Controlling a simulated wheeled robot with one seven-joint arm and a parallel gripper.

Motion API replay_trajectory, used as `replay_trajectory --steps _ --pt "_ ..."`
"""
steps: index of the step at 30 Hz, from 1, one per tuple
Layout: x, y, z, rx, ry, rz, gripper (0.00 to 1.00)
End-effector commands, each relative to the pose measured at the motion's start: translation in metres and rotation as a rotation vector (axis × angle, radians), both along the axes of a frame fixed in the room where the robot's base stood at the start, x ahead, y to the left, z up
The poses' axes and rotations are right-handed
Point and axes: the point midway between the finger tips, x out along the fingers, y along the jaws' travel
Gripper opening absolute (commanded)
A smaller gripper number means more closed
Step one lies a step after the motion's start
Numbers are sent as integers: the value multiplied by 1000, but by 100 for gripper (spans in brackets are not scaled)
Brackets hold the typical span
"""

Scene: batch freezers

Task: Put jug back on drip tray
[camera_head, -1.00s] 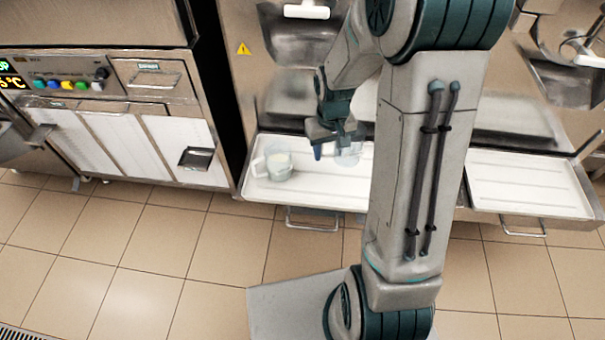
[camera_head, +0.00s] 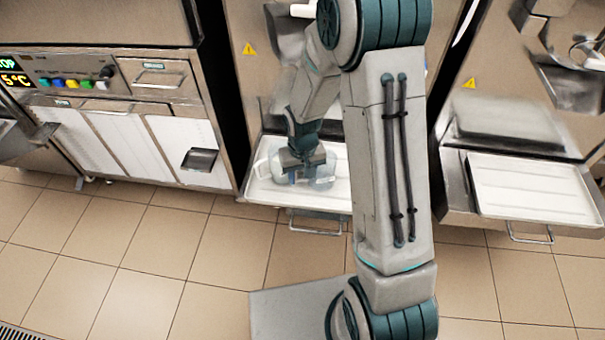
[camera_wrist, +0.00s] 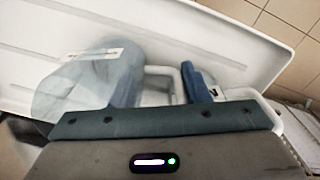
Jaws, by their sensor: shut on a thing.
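A clear, bluish jug (camera_head: 322,176) is at the white drip tray (camera_head: 268,191) in the middle of the head view. My gripper (camera_head: 300,165) is low over this tray, just left of the jug's body. In the wrist view the jug (camera_wrist: 75,88) is at the left, and its handle (camera_wrist: 160,84) lies between the two blue fingers of my gripper (camera_wrist: 160,85). The gripper is shut on the handle. The tray (camera_wrist: 235,48) spreads behind it. I cannot tell whether the jug's base touches the tray.
A second white tray (camera_head: 530,188) is under the machine at the right. A steel cabinet (camera_head: 150,140) stands at the left. The tiled floor (camera_head: 130,260) is clear.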

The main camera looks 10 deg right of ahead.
Motion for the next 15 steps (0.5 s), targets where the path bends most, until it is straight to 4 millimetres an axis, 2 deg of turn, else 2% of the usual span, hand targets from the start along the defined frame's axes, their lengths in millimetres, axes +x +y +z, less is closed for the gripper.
replay_trajectory --steps 5,6,8,15 --pt "0 0 -4 0 1 0 7" --pt "0 0 -4 0 0 0 48" --pt "0 0 -3 0 1 0 64" --pt "0 0 -3 0 1 0 64"
